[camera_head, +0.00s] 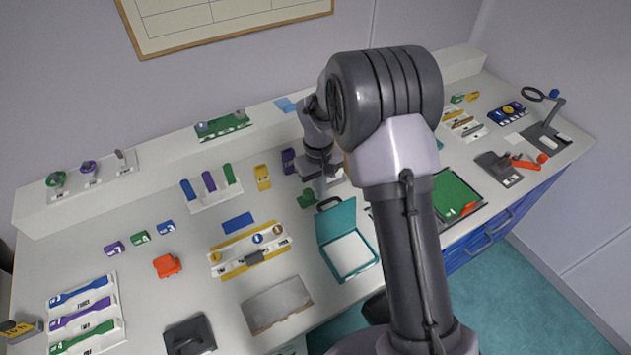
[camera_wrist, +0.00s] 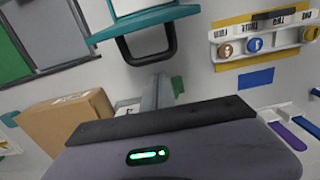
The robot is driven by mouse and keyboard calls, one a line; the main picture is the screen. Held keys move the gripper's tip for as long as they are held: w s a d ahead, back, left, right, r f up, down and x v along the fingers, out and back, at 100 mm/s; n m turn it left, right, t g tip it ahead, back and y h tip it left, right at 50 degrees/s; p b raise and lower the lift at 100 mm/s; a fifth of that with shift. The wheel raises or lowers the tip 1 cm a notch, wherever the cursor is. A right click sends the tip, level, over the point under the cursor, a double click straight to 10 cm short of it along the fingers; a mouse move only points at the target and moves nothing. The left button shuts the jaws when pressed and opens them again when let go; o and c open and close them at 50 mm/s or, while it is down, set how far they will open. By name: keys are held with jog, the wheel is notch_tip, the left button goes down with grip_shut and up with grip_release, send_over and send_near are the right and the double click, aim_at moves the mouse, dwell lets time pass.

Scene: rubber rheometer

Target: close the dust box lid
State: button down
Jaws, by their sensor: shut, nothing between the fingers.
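The dust box (camera_head: 366,272) is a teal box with a white inside, near the front edge of the bench in the head view. Its teal lid (camera_head: 337,222) stands open, raised at the back of the box, with a black loop handle (camera_head: 328,203) on its upper edge. In the wrist view the lid's teal edge (camera_wrist: 108,33) and the handle (camera_wrist: 148,57) show at the top. My gripper (camera_head: 321,190) is just behind the lid; its fingers (camera_wrist: 160,85) are shut and empty, close to the handle. I cannot tell whether they touch it.
A labelled white rack on a yellow mat (camera_head: 250,249) lies left of the box. A black-edged green tray (camera_head: 455,196) lies to its right, partly behind my arm. A cardboard box (camera_wrist: 65,125) shows at lower left in the wrist view. A grey sheet (camera_head: 277,305) lies front left.

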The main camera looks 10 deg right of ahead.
jog(key=shift+s+d+r, duration=0.2)
jog(key=shift+s+r, duration=0.15)
jog(key=shift+s, duration=0.35)
jog(key=shift+s+b, duration=0.1)
jog(key=shift+b, duration=0.25)
